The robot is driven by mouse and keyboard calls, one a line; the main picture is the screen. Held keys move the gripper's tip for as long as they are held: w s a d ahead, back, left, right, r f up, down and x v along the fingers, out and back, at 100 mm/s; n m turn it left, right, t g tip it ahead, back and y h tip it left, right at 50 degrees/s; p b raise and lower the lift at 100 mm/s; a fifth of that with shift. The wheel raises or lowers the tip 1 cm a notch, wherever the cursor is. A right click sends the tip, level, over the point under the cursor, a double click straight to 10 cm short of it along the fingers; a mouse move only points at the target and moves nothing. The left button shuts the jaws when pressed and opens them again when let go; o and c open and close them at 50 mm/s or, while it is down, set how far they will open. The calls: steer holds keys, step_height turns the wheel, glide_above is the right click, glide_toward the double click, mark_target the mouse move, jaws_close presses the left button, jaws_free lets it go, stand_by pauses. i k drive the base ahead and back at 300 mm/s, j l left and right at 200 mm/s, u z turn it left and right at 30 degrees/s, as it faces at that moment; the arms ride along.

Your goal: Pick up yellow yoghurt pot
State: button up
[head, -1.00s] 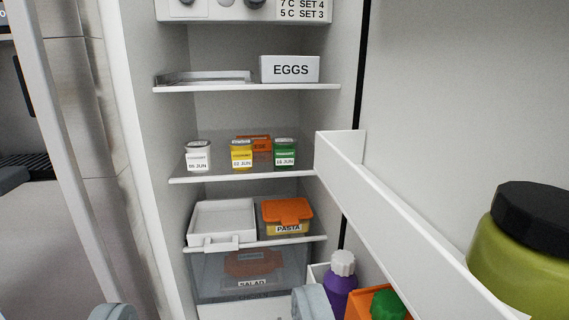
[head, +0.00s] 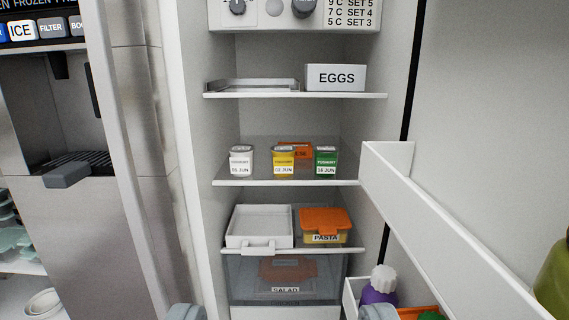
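The yellow yoghurt pot (head: 284,158) stands upright on the middle fridge shelf (head: 250,182), with a white date label on its front. A white yoghurt pot (head: 241,160) stands to its left and a green yoghurt pot (head: 325,161) to its right, both apart from it. An orange cheese pack (head: 297,149) is partly hidden behind it. My gripper (head: 281,312) shows only as two grey fingertips at the bottom edge, set wide apart. It is open and empty, in front of and below the pot's shelf in the picture.
An egg box (head: 337,77) and a clear tray (head: 252,85) are on the shelf above. Below are a white tray (head: 259,227), a pasta box (head: 325,225) and a salad drawer (head: 284,276). The open door's rack (head: 440,215) juts in at right; a purple bottle (head: 380,285) stands lower.

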mark_target(283, 155)
steer(key=i+j+z, duration=0.3)
steer(key=i+j, duration=0.15)
steer(key=j, duration=0.2)
steer(key=i+j+z, duration=0.15)
steer(key=j, duration=0.25)
steer(key=i+j+z, duration=0.15)
steer(key=i+j, duration=0.1)
steer(key=j, duration=0.1)
